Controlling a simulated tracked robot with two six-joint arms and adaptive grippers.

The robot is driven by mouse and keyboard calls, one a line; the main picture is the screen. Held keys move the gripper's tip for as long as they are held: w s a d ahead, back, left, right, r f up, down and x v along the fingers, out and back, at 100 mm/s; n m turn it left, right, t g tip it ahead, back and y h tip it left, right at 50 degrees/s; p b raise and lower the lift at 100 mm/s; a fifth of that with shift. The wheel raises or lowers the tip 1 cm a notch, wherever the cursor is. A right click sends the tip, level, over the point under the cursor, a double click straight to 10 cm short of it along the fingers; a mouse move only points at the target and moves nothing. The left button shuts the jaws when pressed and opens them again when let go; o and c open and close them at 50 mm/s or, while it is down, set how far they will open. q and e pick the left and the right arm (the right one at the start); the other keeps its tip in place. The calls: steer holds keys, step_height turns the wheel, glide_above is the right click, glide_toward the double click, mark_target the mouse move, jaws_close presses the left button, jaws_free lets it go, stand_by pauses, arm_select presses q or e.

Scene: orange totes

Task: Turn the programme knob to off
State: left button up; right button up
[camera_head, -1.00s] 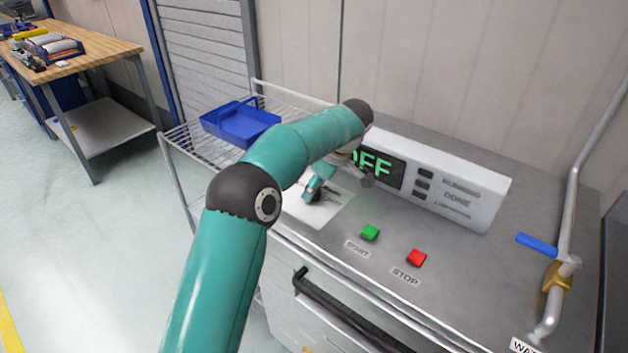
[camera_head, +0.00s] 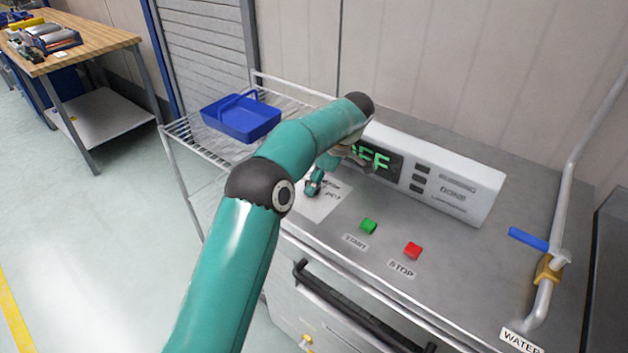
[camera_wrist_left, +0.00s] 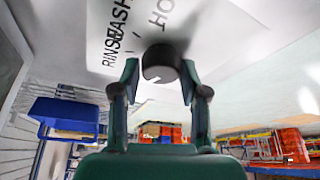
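The programme knob (camera_wrist_left: 161,63) is a dark round knob with a pale flat face, on a white label panel (camera_head: 312,207). In the left wrist view, printed words including RINSE stand beside it. My left gripper (camera_wrist_left: 159,78) is open, one finger on each side of the knob, with visible gaps between fingers and knob. In the head view my left gripper (camera_head: 314,184) is at the panel, and I cannot make out the knob clearly there. The display (camera_head: 375,159) shows green letters ending in FF, its left part hidden by my arm. My right gripper is not in view.
A green START button (camera_head: 369,226) and a red STOP button (camera_head: 413,251) sit right of the panel. A blue-handled water valve (camera_head: 529,239) is at the far right. A blue basket (camera_head: 240,118) stands on a wire rack behind my left arm.

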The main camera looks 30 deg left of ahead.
arm_select(q)
steer(key=o, duration=0.3)
steer(key=v, duration=0.6)
steer(key=shift+w+d+r, duration=0.2)
steer(key=shift+r, duration=0.05)
steer(key=shift+d+r, duration=0.1)
steer(key=shift+r, duration=0.25)
steer(key=shift+s, duration=0.1)
stand_by(0.3)
